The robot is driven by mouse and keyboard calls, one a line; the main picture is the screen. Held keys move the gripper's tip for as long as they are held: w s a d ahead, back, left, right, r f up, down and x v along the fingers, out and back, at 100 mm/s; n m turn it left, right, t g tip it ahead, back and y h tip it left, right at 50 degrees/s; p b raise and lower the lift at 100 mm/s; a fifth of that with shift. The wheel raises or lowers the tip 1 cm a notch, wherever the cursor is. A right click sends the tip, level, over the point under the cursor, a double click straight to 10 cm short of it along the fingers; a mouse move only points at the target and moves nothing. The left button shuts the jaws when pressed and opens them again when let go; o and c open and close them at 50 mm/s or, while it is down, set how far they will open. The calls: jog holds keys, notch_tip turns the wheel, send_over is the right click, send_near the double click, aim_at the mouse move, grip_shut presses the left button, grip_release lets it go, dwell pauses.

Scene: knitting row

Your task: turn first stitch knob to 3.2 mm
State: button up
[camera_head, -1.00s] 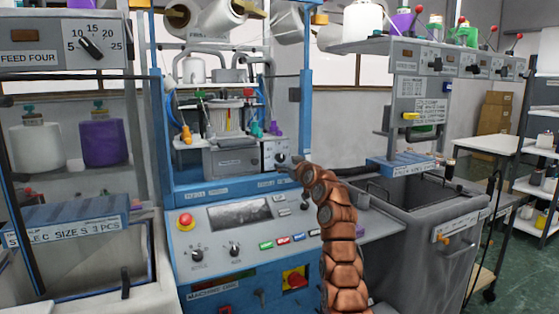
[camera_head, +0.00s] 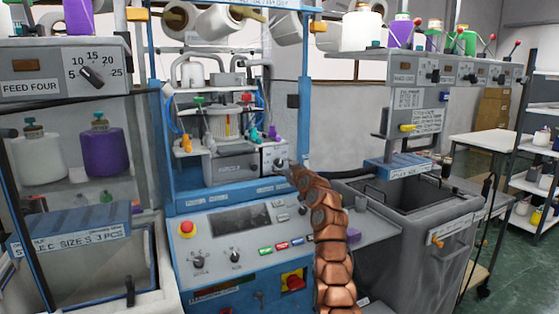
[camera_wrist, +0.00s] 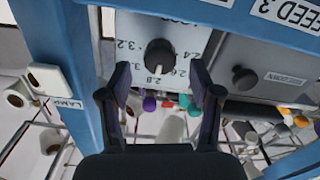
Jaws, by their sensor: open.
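The stitch knob (camera_wrist: 160,57) is dark and round on a white dial plate (camera_wrist: 178,25) in the wrist view. Marks 3.2, 2.8, 2.6 and 2.4 show around it. Its pointer seems to face down toward 2.8. My gripper (camera_wrist: 161,80) is open, with one dark finger on each side below the knob. The knob shows between and beyond the fingertips; I cannot tell whether they touch it. In the head view my gripper (camera_head: 285,165) is at the small white dial panel (camera_head: 268,156) on the blue machine, and partly hides it.
A grey panel (camera_wrist: 262,66) with another knob lies right of the dial in the wrist view. Blue frame posts (camera_wrist: 84,85) stand close on the left. Below the dial panel is a sloped console (camera_head: 225,235) with a red button (camera_head: 186,228). A grey bin (camera_head: 425,215) stands to the right.

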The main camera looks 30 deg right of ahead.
aim_at(280, 164)
jog(key=shift+w+p, duration=0.35)
jog(key=shift+w, duration=0.3)
jog(key=shift+w+r+p, duration=0.2)
jog(key=shift+w+p, duration=0.5)
jog(key=shift+w, duration=0.2)
jog(key=shift+w+d+f+p, duration=0.15)
jog(key=shift+w+p, duration=0.2)
jog(key=shift+w, duration=0.05)
jog(key=c, duration=1.1)
